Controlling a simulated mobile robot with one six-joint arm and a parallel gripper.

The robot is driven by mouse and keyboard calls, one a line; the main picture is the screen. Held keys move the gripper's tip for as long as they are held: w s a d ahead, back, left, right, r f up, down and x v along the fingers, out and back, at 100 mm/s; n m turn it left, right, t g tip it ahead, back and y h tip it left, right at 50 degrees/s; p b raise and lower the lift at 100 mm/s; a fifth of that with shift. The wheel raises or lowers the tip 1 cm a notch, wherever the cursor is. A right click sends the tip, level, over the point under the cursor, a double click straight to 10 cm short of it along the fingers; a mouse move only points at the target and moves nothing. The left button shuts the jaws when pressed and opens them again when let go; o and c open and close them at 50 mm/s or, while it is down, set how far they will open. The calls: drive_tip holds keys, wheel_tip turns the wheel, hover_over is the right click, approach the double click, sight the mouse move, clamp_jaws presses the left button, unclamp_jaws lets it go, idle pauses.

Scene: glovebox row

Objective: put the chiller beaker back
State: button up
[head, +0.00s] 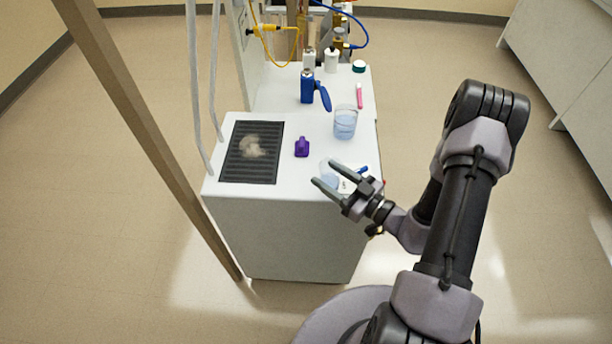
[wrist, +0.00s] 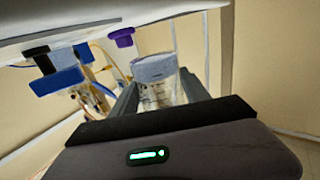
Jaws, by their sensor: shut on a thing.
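My gripper (head: 331,184) is at the near right end of the white bench. Its fingers are shut on a clear beaker (head: 327,171) with pale blue liquid, partly hidden by the fingers in the head view. In the wrist view the beaker (wrist: 158,82) sits between the two fingers (wrist: 160,96). A second, larger beaker (head: 345,124) with pale blue liquid stands on the bench behind the gripper. No label shows which one is the chiller beaker. I cannot tell whether the held beaker touches the bench.
A dark ribbed mat (head: 236,168) with a pale patch lies at the bench's left. A purple item (head: 302,147), a blue bottle (head: 307,88), a pink item (head: 360,96) and a white bottle (head: 331,60) stand or lie on the bench (head: 285,120). A brown post (head: 150,135) rises at left.

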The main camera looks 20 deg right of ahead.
drive_tip(key=x, duration=0.2)
drive_tip(key=b+x, duration=0.1)
drive_tip(key=x, duration=0.1)
drive_tip(key=f+x, duration=0.1)
drive_tip(key=x, duration=0.2)
drive_tip(key=shift+s+a, duration=0.1)
drive_tip(key=shift+a, duration=0.3)
wheel_tip(320, 180, down, 4)
drive_tip(key=b, duration=0.3)
drive_tip(key=shift+r, duration=0.35)
drive_tip(key=shift+f, duration=0.2)
drive_tip(key=o, duration=1.5)
drive_tip(key=shift+r, duration=0.1)
